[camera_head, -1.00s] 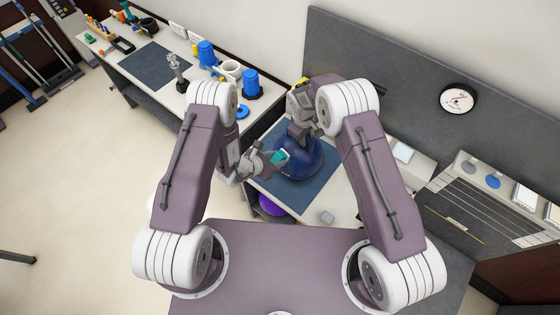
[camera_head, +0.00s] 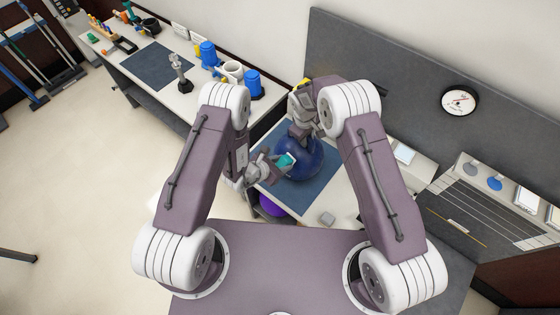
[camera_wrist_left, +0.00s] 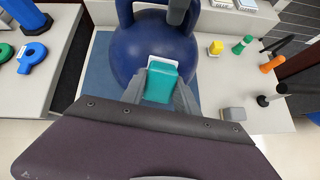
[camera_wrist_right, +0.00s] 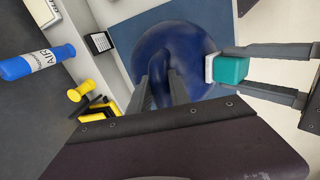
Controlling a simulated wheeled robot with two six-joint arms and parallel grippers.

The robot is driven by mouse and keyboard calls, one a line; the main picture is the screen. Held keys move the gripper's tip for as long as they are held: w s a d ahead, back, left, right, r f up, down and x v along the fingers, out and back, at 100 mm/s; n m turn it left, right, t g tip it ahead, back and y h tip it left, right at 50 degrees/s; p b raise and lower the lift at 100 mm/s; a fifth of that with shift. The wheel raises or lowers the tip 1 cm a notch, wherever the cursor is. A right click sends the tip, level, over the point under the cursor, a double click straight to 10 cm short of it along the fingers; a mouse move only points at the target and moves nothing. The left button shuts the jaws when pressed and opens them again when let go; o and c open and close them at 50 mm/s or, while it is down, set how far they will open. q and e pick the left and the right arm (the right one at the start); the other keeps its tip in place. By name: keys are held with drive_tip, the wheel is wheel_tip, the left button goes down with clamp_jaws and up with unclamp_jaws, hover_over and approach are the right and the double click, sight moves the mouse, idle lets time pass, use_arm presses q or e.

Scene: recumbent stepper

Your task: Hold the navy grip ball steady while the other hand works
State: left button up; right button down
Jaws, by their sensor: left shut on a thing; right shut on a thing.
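The navy grip ball (camera_head: 308,163) is large, dark blue and glossy, and rests on the blue mat. My right gripper (camera_head: 300,135) is over it and shut on its handle, which shows between the fingers in the right wrist view (camera_wrist_right: 159,90). My left gripper (camera_head: 273,167) is shut on a teal block with a white face (camera_head: 286,160), low on the ball's left side. In the left wrist view the block (camera_wrist_left: 161,82) has its white edge against or very near the ball (camera_wrist_left: 140,50); I cannot tell if they touch.
The blue mat (camera_head: 318,200) lies on a light bench with a grey block (camera_head: 327,218) at its front. A purple ball (camera_head: 271,206) is below the bench. A grey panel with a round gauge (camera_head: 459,100) rises behind.

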use_arm(q)
drive_tip(key=shift+w, duration=0.1)
drive_tip(key=shift+w+a, duration=0.45)
drive_tip(key=shift+a, duration=0.15)
drive_tip(key=shift+w+a, duration=0.4)
drive_tip(key=shift+a, duration=0.2)
drive_tip(key=shift+f, duration=0.1)
drive_tip(key=shift+s+d, duration=0.95)
drive_tip(key=shift+d, duration=0.3)
drive_tip(key=v, duration=0.7)
